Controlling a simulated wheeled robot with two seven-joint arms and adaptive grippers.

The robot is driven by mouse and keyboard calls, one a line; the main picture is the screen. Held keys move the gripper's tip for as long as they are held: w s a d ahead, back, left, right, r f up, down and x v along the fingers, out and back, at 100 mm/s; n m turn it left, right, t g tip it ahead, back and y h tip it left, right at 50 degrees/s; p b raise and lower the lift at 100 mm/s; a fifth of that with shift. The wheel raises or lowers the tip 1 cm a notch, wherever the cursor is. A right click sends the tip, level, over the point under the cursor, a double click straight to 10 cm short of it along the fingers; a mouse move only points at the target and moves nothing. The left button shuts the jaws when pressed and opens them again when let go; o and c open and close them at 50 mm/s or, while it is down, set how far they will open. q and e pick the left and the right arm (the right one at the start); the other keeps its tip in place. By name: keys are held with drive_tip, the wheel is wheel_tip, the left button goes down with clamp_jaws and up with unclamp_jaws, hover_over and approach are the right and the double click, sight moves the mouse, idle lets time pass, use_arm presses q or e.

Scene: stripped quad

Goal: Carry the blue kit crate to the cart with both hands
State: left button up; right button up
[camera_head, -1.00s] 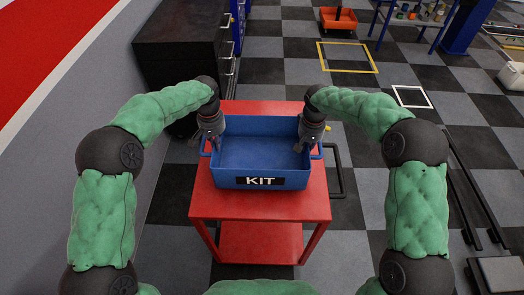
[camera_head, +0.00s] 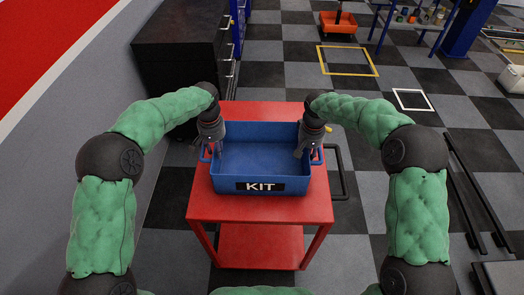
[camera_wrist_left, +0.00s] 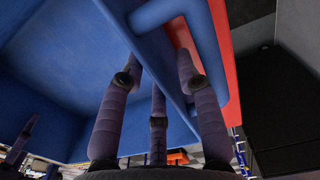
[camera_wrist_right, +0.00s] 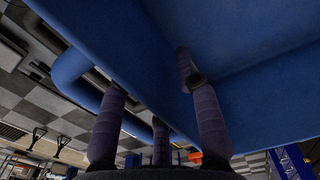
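The blue kit crate (camera_head: 297,186) sits upright on the top of the red cart (camera_head: 262,209), its KIT label facing me, and it looks empty. My left gripper (camera_head: 214,153) is at the crate's left side handle, and my right gripper (camera_head: 307,153) is at the right side handle. Both grippers have their fingers spread. In the left wrist view the fingers straddle the crate wall (camera_wrist_left: 150,60), beside the handle (camera_wrist_left: 205,45). In the right wrist view the fingers stand apart around the wall, near the other handle (camera_wrist_right: 75,75).
A black drawer cabinet (camera_head: 180,45) stands behind the cart at the left. A dark push-bar (camera_head: 340,175) is at the cart's right side. An orange bin (camera_head: 338,22) and yellow floor frame (camera_head: 347,61) lie farther back.

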use_arm(q)
drive_tip(key=shift+r, duration=0.1)
use_arm(e)
drive_tip(key=shift+r, duration=0.1)
use_arm(q)
wheel_tip(320, 180, up, 12)
use_arm(e)
wheel_tip(320, 180, up, 12)
idle(0.9)
idle(0.4)
